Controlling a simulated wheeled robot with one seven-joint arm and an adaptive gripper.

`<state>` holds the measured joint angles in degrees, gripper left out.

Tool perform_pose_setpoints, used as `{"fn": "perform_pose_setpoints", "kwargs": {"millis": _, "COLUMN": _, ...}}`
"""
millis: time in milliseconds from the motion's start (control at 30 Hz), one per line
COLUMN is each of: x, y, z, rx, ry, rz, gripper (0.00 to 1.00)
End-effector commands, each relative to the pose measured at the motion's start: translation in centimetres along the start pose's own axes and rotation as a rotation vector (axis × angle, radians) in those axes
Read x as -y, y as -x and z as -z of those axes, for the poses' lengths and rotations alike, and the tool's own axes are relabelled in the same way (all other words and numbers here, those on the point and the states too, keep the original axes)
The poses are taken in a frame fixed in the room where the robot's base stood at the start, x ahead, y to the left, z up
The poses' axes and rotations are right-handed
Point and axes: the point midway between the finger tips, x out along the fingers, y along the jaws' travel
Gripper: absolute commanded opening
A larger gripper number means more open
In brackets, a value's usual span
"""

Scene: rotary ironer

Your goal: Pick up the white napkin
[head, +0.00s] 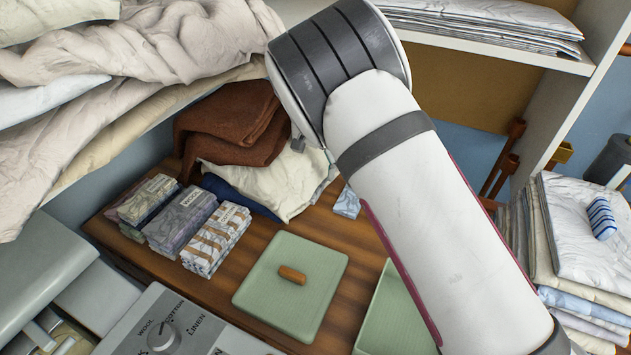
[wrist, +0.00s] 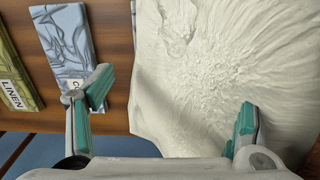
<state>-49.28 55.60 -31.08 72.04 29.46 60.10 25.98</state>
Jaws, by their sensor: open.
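A crumpled cream-white cloth (head: 272,187), which looks like the white napkin, lies on the brown wooden surface beside a brown cloth in the head view. In the wrist view a cream-white cloth (wrist: 195,75) fills much of the middle and right. My gripper (wrist: 168,112) is open and empty. I cannot tell whether the fingers touch anything. In the head view my arm hides the gripper and part of the surface.
Brown folded cloth (head: 230,125) lies behind the cream cloth. Labelled folded stacks (head: 215,240) and a green lid (head: 290,287) are nearer. A light blue packet (wrist: 66,50) and a green packet labelled LINEN (wrist: 15,75) lie left. A shelf (head: 500,45) stands above.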

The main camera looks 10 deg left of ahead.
Motion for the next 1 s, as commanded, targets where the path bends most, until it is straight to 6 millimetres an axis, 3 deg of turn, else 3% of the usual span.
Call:
{"fn": "perform_pose_setpoints", "kwargs": {"millis": 233, "x": -0.1, "y": -3.4, "z": 0.2, "rx": 0.001, "ry": 0.000, "rz": -0.002, "gripper": 0.73}}
{"fn": "perform_pose_setpoints", "kwargs": {"millis": 533, "x": 0.0, "y": -4.0, "z": 0.3, "rx": -0.001, "ry": 0.000, "rz": 0.000, "gripper": 0.73}}
{"fn": "perform_pose_setpoints", "kwargs": {"millis": 567, "x": 0.0, "y": -4.0, "z": 0.3, "rx": -0.001, "ry": 0.000, "rz": 0.000, "gripper": 0.71}}
{"fn": "perform_pose_setpoints", "kwargs": {"millis": 767, "x": -0.1, "y": -4.0, "z": 0.3, "rx": -0.001, "ry": 0.000, "rz": 0.000, "gripper": 0.26}}
{"fn": "perform_pose_setpoints", "kwargs": {"millis": 1000, "x": -0.1, "y": -4.0, "z": 0.3, "rx": -0.001, "ry": 0.000, "rz": 0.000, "gripper": 0.26}}
